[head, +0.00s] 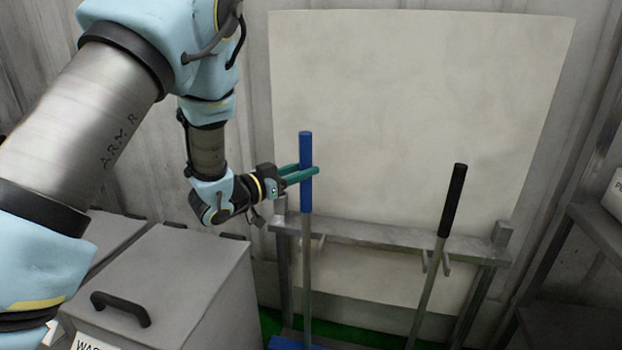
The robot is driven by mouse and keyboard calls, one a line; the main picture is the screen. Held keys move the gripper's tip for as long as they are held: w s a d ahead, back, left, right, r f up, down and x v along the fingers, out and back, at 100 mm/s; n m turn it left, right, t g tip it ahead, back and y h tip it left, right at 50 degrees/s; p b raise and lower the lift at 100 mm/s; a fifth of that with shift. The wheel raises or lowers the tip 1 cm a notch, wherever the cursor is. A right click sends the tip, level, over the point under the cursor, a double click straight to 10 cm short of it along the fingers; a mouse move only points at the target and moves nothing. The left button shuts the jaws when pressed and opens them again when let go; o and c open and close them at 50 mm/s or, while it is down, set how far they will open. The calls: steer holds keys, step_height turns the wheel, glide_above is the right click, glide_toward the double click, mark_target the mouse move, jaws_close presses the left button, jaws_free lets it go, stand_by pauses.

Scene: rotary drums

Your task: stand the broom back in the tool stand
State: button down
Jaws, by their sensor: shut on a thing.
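The broom has a blue grip (306,190), a grey shaft (307,265) and a blue head (292,343) low down, partly cut off by the frame's lower edge. It is upright. My gripper (305,174), with green fingers, is shut on the blue grip from the left. The tool stand is a grey metal frame with a cross rail (375,234) and pairs of short prongs. The shaft passes at the left prongs (320,243); I cannot tell whether it is between them or in front of them.
A black-handled tool (453,200) leans slightly at the stand's right prongs. A grey lidded bin (180,275) stands at the left, close to my arm. A pale panel (410,100) is behind the stand. Metal shelving (590,225) stands at the right. Green floor shows below.

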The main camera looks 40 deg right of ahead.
steer(key=w+d+p, duration=0.1)
steer(key=w+d, duration=0.3)
steer(key=d, duration=0.2)
step_height(320, 180, down, 7)
steer(key=p, duration=0.2)
steer(key=shift+w+d, duration=0.15)
steer(key=shift+d, duration=0.2)
steer(key=c, duration=0.5)
jaws_free()
steer(key=a+b, duration=0.2)
steer(key=a, duration=1)
steer(key=shift+b, duration=0.4)
steer(key=shift+w, duration=0.15)
